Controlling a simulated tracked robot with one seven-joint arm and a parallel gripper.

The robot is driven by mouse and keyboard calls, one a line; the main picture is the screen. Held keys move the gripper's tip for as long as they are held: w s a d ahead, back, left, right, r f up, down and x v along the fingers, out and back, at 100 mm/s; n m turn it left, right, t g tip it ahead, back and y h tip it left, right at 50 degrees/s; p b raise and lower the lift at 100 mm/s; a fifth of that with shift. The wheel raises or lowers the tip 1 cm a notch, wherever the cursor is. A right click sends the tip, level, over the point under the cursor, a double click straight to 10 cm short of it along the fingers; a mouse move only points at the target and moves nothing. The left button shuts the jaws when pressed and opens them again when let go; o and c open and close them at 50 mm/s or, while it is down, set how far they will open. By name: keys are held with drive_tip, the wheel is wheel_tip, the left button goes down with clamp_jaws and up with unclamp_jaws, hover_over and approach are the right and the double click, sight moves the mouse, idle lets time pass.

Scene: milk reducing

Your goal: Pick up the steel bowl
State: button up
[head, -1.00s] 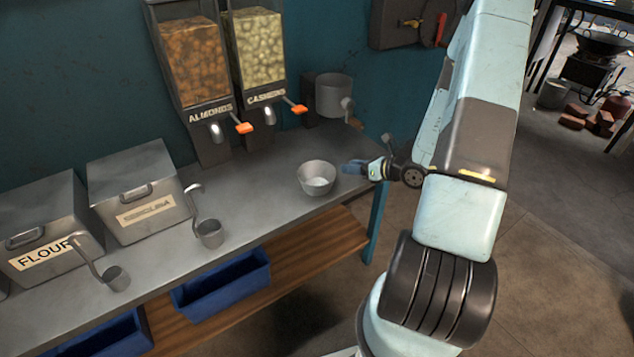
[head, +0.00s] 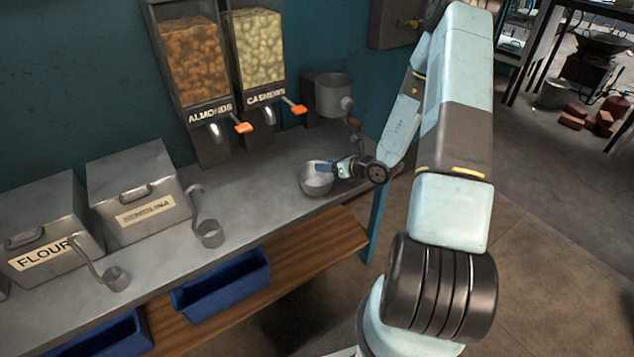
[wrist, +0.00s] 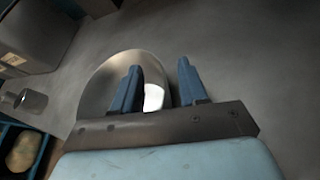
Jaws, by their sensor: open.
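The steel bowl (head: 313,184) stands upright on the grey counter (head: 262,200), near its right end, with something white in its bottom. My gripper (head: 338,169) is at the bowl's right side in the head view, over or close to its rim. In the wrist view the bowl (wrist: 100,88) lies behind and left of the fingers. My gripper (wrist: 157,80) is open there, with two blue fingers apart. The left finger overlaps the bowl and the right one is past its right edge. I cannot tell whether either finger touches the bowl.
Almond (head: 190,65) and cashew (head: 256,50) dispensers and a grinder (head: 333,97) stand at the back. Lidded bins (head: 140,195) and hooked ladles (head: 209,233) are to the left. Blue crates (head: 222,285) sit on the lower shelf. The counter between ladle and bowl is clear.

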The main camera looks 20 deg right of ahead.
drive_tip(key=shift+c, duration=0.3)
clamp_jaws()
idle(0.4)
